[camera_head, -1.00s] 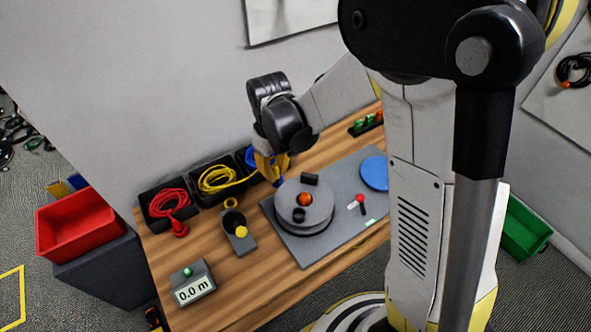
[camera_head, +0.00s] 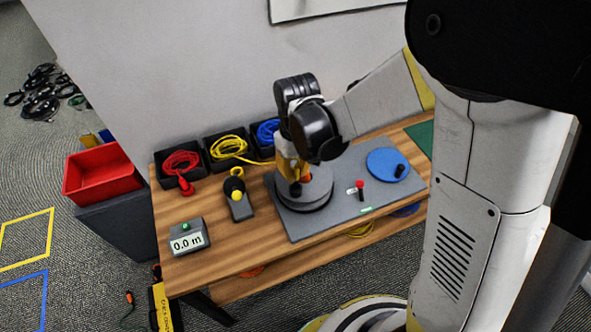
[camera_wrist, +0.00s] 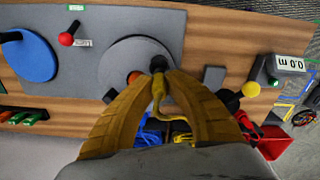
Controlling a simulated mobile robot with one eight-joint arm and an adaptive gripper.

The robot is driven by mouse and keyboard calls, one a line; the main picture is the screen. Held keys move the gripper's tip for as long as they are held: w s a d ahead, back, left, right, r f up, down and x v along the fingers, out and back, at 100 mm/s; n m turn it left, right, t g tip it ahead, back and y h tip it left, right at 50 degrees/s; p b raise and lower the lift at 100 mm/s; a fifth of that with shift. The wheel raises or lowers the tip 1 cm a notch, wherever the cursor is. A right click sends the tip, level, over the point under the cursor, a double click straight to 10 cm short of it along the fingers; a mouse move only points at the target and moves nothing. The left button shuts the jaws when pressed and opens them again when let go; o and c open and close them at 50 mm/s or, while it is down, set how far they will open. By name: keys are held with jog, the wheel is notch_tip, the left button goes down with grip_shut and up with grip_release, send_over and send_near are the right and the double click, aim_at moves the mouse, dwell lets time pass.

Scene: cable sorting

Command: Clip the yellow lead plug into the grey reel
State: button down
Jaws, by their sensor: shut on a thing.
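The grey reel (camera_head: 318,192) lies on a grey mat (camera_head: 345,210), with an orange hub; it also shows in the wrist view (camera_wrist: 117,62). A second black piece (camera_wrist: 110,96) is on the reel. The rest of the yellow lead (camera_head: 228,147) lies coiled in a black bin.
Bins with red cable (camera_head: 181,161) and blue cable (camera_head: 266,131) flank the yellow one. A grey stand with a yellow knob (camera_head: 237,196) and a 0.0 m meter (camera_head: 188,243) are left of the mat. A blue disc (camera_head: 384,164) and red lever (camera_head: 360,185) are right of the reel.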

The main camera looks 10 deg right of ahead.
aim_at(296, 183)
jog(key=shift+f+b, duration=1.55)
jog(key=shift+f, duration=0.6)
jog(key=shift+f, duration=0.2)
jog(key=c, duration=1.4)
grip_release()
jog(key=shift+r, duration=0.1)
